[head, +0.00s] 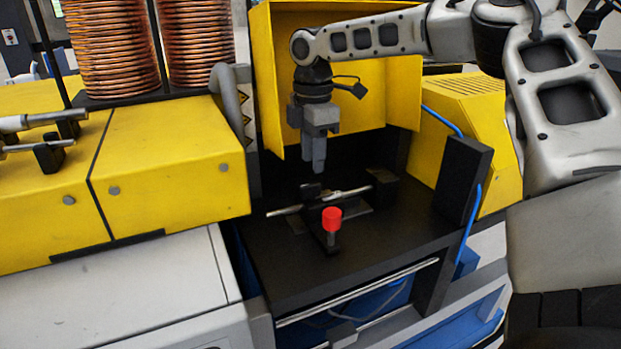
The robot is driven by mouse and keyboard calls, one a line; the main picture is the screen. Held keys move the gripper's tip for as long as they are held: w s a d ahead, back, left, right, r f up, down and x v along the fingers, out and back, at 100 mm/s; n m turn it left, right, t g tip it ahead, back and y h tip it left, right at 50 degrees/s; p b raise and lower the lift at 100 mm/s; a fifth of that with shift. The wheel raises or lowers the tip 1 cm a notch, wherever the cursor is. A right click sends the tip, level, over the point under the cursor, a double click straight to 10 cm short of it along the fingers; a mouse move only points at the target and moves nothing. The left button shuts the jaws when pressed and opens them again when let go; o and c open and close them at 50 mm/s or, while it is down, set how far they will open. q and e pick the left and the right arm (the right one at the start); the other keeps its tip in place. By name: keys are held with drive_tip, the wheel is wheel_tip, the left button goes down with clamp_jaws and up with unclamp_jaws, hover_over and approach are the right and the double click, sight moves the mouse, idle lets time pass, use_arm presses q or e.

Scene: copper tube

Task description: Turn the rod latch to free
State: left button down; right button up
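A thin silver rod (285,210) lies nearly level across black holders on the dark work surface. A black latch piece with a red knob (332,213) stands at the front side of the rod, near its middle. My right gripper (315,168) points down above and behind the rod, apart from it and from the knob. Its two fingers look close together and overlap in this view, so any gap is hidden. Nothing shows between them. My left gripper is not in view.
The yellow hood (385,100) encloses the back and sides of the work area. A black upright block (463,180) stands at the right edge. Yellow cabinets (170,160) and copper coils (110,50) are on the left. The dark surface (290,265) in front of the latch is clear.

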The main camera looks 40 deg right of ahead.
sight(312, 184)
wheel_tip(312, 184, down, 6)
drive_tip(key=shift+f, duration=0.1)
clamp_jaws()
